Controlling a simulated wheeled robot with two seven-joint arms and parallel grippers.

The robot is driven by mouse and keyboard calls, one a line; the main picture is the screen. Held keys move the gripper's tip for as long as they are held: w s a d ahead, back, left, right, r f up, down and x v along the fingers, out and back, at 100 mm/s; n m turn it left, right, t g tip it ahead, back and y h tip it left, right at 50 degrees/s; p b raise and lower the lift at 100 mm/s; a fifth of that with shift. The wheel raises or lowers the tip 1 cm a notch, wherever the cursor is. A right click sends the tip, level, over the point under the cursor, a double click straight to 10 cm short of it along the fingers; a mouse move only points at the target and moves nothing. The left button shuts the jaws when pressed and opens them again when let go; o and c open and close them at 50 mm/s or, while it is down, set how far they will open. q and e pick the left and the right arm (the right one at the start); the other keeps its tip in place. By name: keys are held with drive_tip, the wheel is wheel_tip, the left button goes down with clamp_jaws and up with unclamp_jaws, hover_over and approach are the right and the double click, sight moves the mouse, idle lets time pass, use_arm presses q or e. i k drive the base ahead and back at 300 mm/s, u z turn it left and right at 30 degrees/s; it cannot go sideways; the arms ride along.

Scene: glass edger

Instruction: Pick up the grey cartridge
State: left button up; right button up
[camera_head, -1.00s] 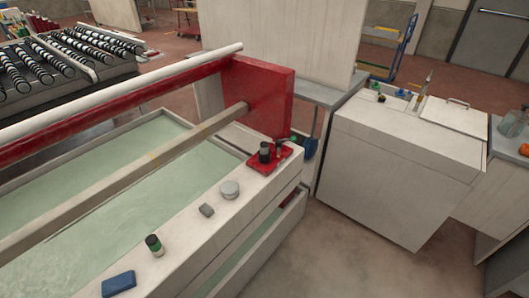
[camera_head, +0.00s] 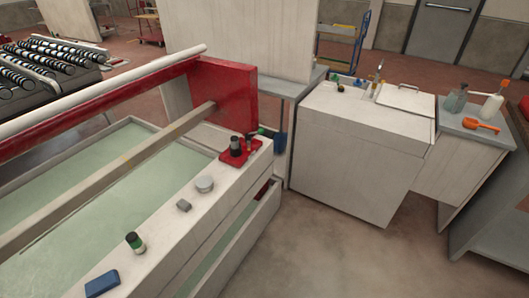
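On the white ledge of the glass edger's water tank stand several small things. I cannot tell for certain which of these is the grey cartridge. Neither of my grippers is in view.
A white cabinet (camera_head: 350,150) and a side table with bottles and an orange tool (camera_head: 481,125) stand right. The floor (camera_head: 340,250) between is clear.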

sight(234, 139)
drive_tip(key=k, duration=0.2)
drive_tip(key=z, duration=1.35)
drive_tip(key=i, duration=1.7)
drive_tip(key=u, duration=0.4)
drive_tip(key=i, duration=1)
drive_tip(key=u, duration=1.4)
drive_tip(key=i, duration=0.55)
drive_tip(key=u, duration=0.4)
